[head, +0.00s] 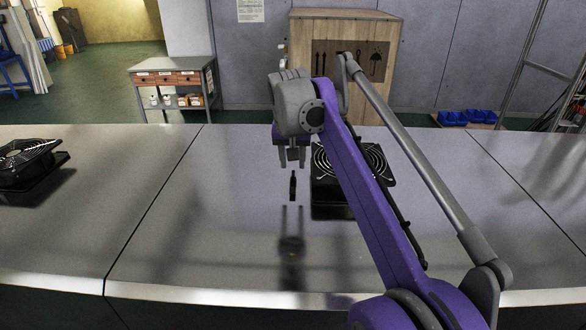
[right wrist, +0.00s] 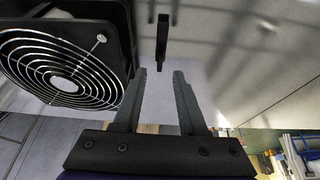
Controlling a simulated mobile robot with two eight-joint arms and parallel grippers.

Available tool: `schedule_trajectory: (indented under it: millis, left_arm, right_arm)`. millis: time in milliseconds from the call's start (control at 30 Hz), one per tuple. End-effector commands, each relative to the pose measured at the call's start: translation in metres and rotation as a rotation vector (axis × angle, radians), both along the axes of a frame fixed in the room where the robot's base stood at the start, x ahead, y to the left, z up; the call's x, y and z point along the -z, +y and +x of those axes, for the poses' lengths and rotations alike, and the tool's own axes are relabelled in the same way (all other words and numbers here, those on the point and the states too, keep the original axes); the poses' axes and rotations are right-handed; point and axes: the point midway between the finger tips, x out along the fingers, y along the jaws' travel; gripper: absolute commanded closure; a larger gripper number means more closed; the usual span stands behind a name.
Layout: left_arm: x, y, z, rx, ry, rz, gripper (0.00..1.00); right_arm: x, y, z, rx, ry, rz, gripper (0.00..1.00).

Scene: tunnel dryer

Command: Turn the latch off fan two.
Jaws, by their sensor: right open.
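A black fan with a round wire grille (head: 376,158) sits on the metal table, partly hidden behind my right arm. The fan's grille also fills the upper left of the right wrist view (right wrist: 65,82). A small dark upright bar, which looks like the latch (head: 292,186), shows just left of the fan; it also appears in the right wrist view (right wrist: 162,40). My right gripper (head: 292,162) is open and empty above the latch, fingers pointing down. In the right wrist view the latch lies beyond the gap between the fingertips (right wrist: 160,72), apart from both. My left gripper is not in view.
A second black fan (head: 28,162) sits at the far left of the metal table (head: 150,215). The tabletop between the fans is clear. Behind the table stand a small drawer cart (head: 172,78), a wooden crate (head: 300,45) and blue bins (head: 468,117).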

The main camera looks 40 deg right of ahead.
Motion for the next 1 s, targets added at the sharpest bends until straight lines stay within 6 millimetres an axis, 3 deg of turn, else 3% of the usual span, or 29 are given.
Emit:
schedule_trajectory:
  millis: [100,333,1000]
  left_arm:
    - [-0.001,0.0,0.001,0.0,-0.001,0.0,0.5]
    - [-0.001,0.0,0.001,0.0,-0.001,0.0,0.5]
    - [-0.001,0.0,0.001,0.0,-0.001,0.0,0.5]
  right_arm:
    - [-0.024,0.007,-0.007,0.0,-0.001,0.001,0.59]
    - [-0.051,0.014,-0.016,0.0,0.0,0.0,0.59]
    - [-0.055,0.015,-0.017,0.0,0.0,0.0,0.59]
